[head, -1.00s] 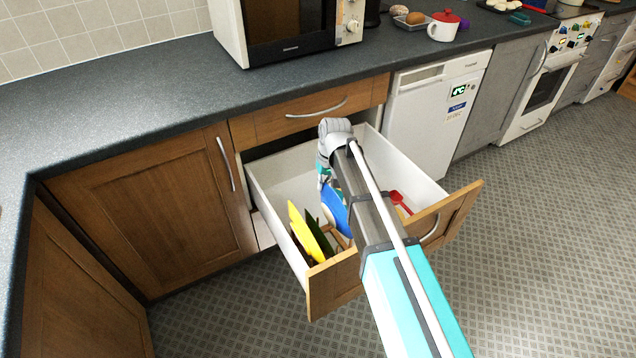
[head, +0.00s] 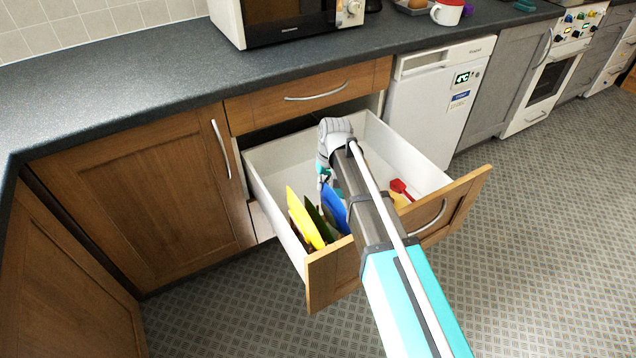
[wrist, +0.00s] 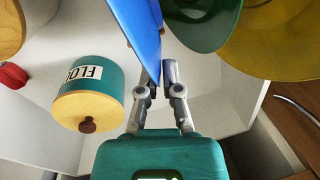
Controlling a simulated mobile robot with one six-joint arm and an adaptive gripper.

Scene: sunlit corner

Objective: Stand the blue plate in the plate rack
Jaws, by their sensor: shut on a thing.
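The blue plate (head: 334,208) is inside the open drawer, tilted near upright, right of a dark green plate (head: 315,216) and a yellow plate (head: 303,217). My gripper (wrist: 158,68) is shut on the blue plate's edge in the wrist view, where the plate (wrist: 142,35) is seen nearly edge-on. The green plate (wrist: 200,22) and yellow plate (wrist: 280,45) stand beside it there, apart from my fingers. In the head view my arm hides part of the blue plate. The plate rack is mostly hidden by the plates; I cannot tell whether the blue plate touches it.
The drawer (head: 278,158) has white walls and a wooden front close to the plates. A teal flour canister (wrist: 90,90) lies left of my gripper in the wrist view. A red item (head: 402,188) is at the drawer's right. The worktop (head: 130,105) is above.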

